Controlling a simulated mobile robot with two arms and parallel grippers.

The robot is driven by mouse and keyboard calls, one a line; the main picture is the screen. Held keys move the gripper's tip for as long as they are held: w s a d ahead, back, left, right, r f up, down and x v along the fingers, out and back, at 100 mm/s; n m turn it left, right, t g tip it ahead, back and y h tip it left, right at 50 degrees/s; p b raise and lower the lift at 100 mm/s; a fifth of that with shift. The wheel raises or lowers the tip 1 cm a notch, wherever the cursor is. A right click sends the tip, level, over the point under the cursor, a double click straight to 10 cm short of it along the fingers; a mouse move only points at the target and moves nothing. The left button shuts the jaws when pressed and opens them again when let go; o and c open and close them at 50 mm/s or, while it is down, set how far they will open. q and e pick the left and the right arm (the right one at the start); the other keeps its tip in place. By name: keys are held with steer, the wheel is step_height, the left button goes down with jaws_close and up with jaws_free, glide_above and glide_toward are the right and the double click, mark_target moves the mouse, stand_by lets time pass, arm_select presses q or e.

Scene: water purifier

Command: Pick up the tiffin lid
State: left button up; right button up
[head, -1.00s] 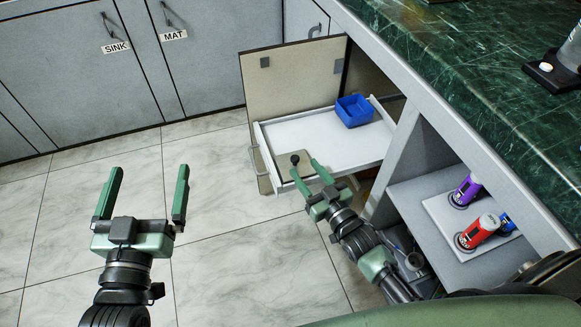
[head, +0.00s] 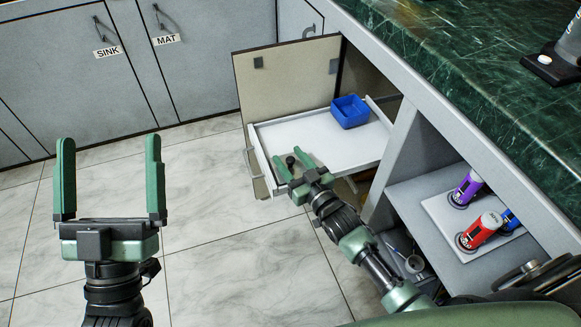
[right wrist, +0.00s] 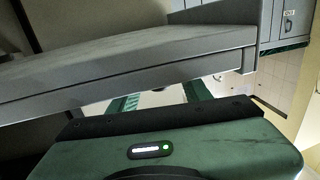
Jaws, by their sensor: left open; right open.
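I cannot make out the tiffin lid for certain in either view. A small dark knob (head: 290,160) shows between the fingers of my right gripper (head: 292,157), over the near left corner of the pulled-out white tray (head: 310,135). Whether the fingers touch it cannot be told. My right gripper is open; its green fingers (right wrist: 160,98) show in the right wrist view, partly hidden behind a grey panel. My left gripper (head: 110,142) is open and empty above the floor at the left.
A blue box (head: 350,111) stands on the tray's far part. An open cabinet door (head: 285,83) stands behind the tray. Red (head: 480,231) and purple (head: 466,189) canisters stand on a shelf at the right, under the green counter (head: 470,90). The floor at left is clear.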

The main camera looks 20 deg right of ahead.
steer(key=shift+c, duration=0.2)
jaws_close()
steer(key=shift+r, duration=0.1)
